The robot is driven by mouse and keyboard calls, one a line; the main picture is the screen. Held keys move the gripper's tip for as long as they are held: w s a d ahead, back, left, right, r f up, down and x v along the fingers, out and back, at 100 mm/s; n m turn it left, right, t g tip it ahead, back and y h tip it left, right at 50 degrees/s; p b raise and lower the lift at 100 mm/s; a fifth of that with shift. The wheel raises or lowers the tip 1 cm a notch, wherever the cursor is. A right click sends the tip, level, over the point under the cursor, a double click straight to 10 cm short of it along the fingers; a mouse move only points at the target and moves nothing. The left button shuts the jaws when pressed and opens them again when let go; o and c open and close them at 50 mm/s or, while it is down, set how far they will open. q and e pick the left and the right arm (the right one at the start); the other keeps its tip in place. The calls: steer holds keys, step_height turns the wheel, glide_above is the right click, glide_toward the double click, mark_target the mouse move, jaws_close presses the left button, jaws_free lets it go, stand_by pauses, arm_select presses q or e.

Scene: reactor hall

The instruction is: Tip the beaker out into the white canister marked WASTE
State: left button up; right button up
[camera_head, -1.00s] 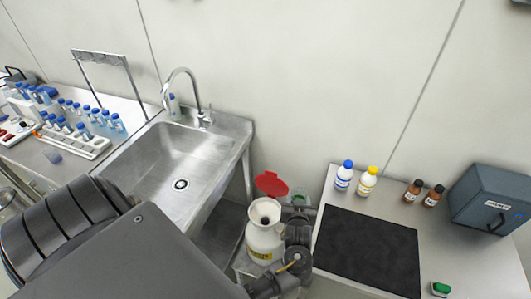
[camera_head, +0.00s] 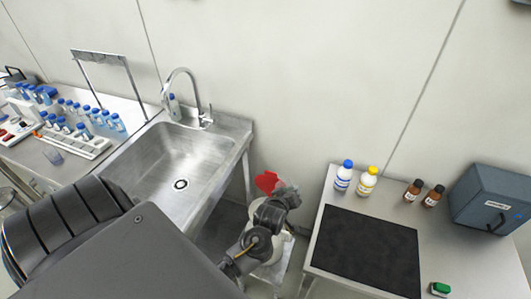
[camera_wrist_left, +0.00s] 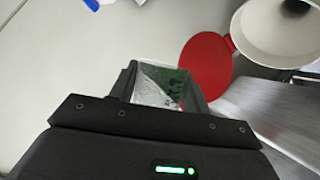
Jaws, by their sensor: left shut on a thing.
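My left gripper (camera_head: 290,194) is in front of the white canister (camera_head: 284,243) in the head view and hides its mouth and most of its body. The canister's red lid (camera_head: 267,181) stands open behind the gripper. In the left wrist view, the gripper (camera_wrist_left: 160,88) is shut on the clear beaker (camera_wrist_left: 155,82), which shows a slanting line, a green area and dark marks. My right gripper is not in view.
A steel sink (camera_head: 170,160) stands left of the canister. On the right, a bench (camera_head: 455,250) holds a black mat (camera_head: 365,250), bottles (camera_head: 366,182) and a grey box (camera_head: 492,200). A vial rack (camera_head: 85,140) stands far left.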

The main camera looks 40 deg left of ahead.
mark_target(288, 179)
arm_select(q)
steer(key=shift+a+r, duration=0.2)
steer(key=shift+a, duration=0.15)
steer(key=shift+s+r+n+h, duration=0.1)
steer(key=shift+r+n+h, duration=0.2)
steer(key=shift+n+h, duration=0.25)
steer(key=shift+r+n+t+h, duration=0.3)
steer(key=shift+r+n+h, duration=0.25)
steer(key=shift+n+h, duration=0.15)
steer(key=shift+r, duration=0.1)
steer(key=shift+r+n+t+h, duration=0.3)
steer(key=shift+r+n+h, duration=0.2)
steer(key=shift+n, duration=0.25)
steer(key=shift+r+h, duration=0.15)
steer(key=shift+h, duration=0.1)
steer(key=shift+a+r+n, duration=0.1)
steer(key=shift+a+n, duration=0.15)
steer(key=shift+n, duration=0.15)
steer(key=shift+s+a+r+n+t+h, duration=0.2)
steer(key=shift+a+r+n+t+h, duration=0.15)
steer(key=shift+a, duration=0.3)
steer(key=shift+a+r+n+h, duration=0.1)
steer(key=shift+r+n+h, duration=0.15)
steer(key=shift+n, duration=0.2)
